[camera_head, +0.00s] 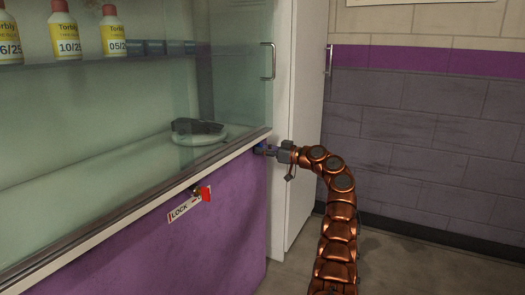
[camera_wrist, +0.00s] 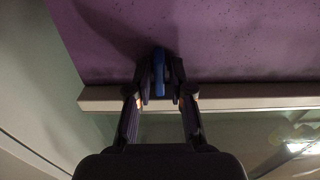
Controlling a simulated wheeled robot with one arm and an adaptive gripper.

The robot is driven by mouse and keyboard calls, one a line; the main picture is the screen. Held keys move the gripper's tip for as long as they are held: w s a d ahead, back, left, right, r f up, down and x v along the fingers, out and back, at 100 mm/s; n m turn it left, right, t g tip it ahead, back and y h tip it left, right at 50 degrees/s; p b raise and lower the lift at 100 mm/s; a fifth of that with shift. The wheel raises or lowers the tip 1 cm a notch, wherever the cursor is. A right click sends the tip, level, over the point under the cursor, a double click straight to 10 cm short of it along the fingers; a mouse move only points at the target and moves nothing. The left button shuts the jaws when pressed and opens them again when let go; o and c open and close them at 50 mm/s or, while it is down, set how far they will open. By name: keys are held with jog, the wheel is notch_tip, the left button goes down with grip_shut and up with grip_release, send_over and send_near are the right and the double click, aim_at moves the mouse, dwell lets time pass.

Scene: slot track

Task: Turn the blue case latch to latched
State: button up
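The blue case latch (camera_wrist: 158,72) shows in the wrist view as a narrow upright blue piece on the purple panel, close to the pale rail. My gripper (camera_wrist: 159,80) has one dark finger on each side of it, with a narrow dark gap seeming to show on both sides. In the head view my gripper (camera_head: 268,151) is at the right end of the case front, just below the counter edge. Only a small bit of blue (camera_head: 260,148) shows there; the latch's turn position is hidden by the fingers.
A red piece (camera_head: 206,193) sits by a white LOCK label (camera_head: 185,207) on the purple front (camera_head: 160,250). Glass (camera_head: 235,90) rises above the counter edge. A white door with a handle (camera_head: 328,60) stands just behind my gripper. Bottles (camera_head: 66,35) stand on the shelf.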

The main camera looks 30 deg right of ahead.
jog(key=v, duration=1.2)
dwell(0.4)
